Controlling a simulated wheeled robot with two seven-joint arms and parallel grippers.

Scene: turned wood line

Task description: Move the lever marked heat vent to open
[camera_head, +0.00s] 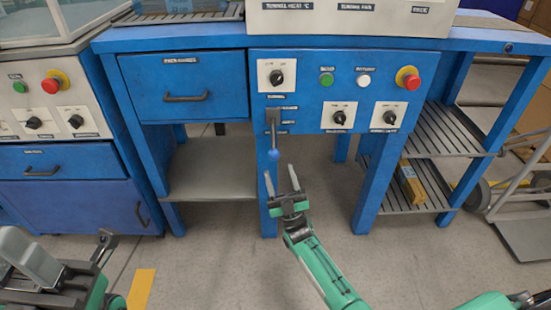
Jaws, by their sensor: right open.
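The lever (274,129) is on the blue front panel, left of centre. Its dark arm hangs down from a grey mount and ends in a blue knob (273,154). Small label plates sit above and beside it, too small to read surely. My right gripper (280,171) is open and empty, its two fingers pointing up just below the knob, apparently not gripping it. My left gripper (102,246) is at the lower left, partly in view, far from the lever; its jaw gap is unclear.
The blue panel (305,92) also carries a black knob (276,77), a green button (326,79), a white button (364,80), a red emergency button (408,78) and two lower knobs. A drawer (186,84) is to the left. Open floor lies in front.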

